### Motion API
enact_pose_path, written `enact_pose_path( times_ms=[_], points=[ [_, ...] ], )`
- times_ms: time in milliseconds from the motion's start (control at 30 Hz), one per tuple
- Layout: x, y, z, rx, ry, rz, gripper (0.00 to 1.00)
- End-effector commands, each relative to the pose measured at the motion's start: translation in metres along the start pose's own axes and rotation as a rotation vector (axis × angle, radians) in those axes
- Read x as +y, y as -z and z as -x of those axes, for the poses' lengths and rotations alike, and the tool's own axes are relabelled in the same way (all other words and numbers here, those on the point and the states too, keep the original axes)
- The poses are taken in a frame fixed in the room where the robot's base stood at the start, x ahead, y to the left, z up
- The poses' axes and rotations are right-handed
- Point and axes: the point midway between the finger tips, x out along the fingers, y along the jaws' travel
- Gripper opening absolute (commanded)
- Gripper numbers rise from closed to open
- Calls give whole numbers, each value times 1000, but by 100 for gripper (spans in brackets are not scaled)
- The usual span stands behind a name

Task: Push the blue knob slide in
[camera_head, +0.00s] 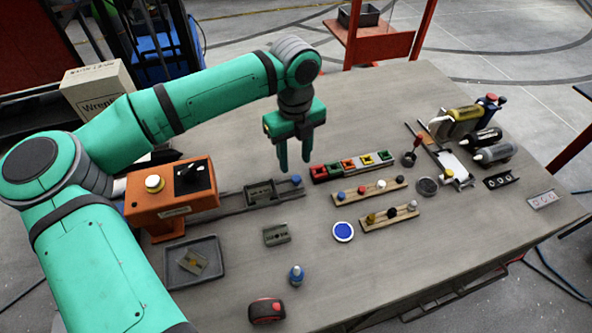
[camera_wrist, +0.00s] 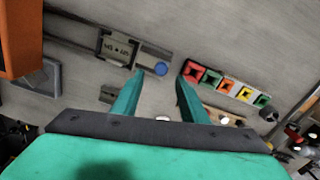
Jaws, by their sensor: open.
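The blue knob (camera_head: 296,180) sits at the right end of a dark slide rail (camera_head: 232,208) that runs out from the orange box (camera_head: 172,196). A grey carriage (camera_head: 260,192) stands on the rail, left of the knob. In the wrist view the blue knob (camera_wrist: 161,69) and the grey carriage (camera_wrist: 117,47) show beyond the fingertips. My gripper (camera_head: 295,165) is open and empty, pointing down over the table near the knob. In the wrist view the fingers of my gripper (camera_wrist: 162,77) are apart. I see no contact with the knob; the exact height gap is unclear.
A row of coloured blocks (camera_head: 352,166) lies right of the knob. Wooden strips with small knobs (camera_head: 370,191) lie in front of it. A loose grey block (camera_head: 277,235), a tray (camera_head: 216,250), a blue disc (camera_head: 343,232) and a blue-topped bottle (camera_head: 296,275) lie nearer.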

Motion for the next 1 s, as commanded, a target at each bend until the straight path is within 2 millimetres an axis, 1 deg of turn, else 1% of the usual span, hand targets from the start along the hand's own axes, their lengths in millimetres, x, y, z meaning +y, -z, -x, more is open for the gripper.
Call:
enact_pose_path(
  times_ms=[33, 200, 400, 567, 800, 867, 900, 967, 1000],
  points=[
    [-1, 1, -10, 2, 1, -2, 40],
    [-3, 2, -38, 3, 1, -5, 40],
    [-3, 2, -59, 1, 1, -6, 40],
    [-3, 2, -64, 0, 1, -6, 40],
    [-3, 2, -65, 0, 1, -6, 40],
    [-3, 2, -65, -1, 1, -6, 26],
    [-3, 2, -65, -1, 1, -6, 16],
    [-3, 1, -64, -1, 1, -5, 2],
    [-3, 1, -64, -1, 2, -5, 0]
  ],
)
